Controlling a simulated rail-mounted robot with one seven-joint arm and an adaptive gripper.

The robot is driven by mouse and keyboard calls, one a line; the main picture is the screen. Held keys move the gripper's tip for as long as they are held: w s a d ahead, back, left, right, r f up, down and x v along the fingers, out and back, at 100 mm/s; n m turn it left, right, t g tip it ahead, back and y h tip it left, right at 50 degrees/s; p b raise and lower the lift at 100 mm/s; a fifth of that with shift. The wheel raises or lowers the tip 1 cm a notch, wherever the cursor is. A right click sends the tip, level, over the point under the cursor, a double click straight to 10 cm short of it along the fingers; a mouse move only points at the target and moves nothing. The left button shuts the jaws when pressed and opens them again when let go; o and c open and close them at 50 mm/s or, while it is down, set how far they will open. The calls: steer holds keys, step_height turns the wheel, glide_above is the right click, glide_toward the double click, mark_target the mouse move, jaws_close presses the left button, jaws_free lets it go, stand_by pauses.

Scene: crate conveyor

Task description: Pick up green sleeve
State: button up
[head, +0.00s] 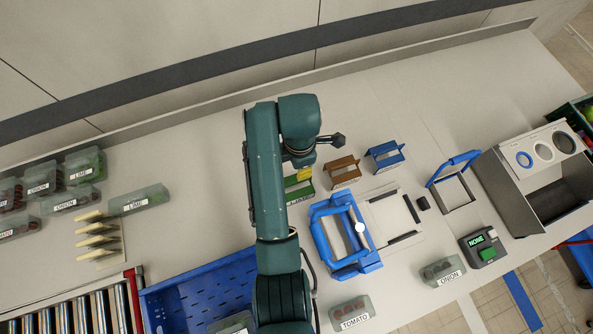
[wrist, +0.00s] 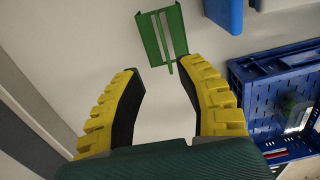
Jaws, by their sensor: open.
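The green sleeve (head: 299,189) is a small folded bracket lying on the bench, partly hidden by my arm in the head view. In the wrist view the green sleeve (wrist: 177,30) shows as a slotted green piece just beyond my fingertips, near the top edge. My gripper (head: 304,174) is above the bench close to the sleeve. In the wrist view my gripper (wrist: 163,70) has its two yellow fingers spread, with nothing but bare bench between them. A thin prong of the sleeve points towards the right fingertip; I cannot tell whether they touch.
A brown sleeve (head: 342,173) and a blue sleeve (head: 385,156) stand to the right. A blue frame (head: 325,211) stands just below the green sleeve. A blue crate (head: 187,305) is at the lower left. Bare bench lies behind and right of the sleeves.

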mark_target(296, 183)
steer(key=f, duration=0.7)
steer(key=s+f, duration=0.1)
steer(key=f, duration=0.3)
steer(key=shift+a+f, duration=0.35)
steer(key=shift+w+f, duration=0.1)
steer(key=shift+f, duration=0.3)
jaws_close()
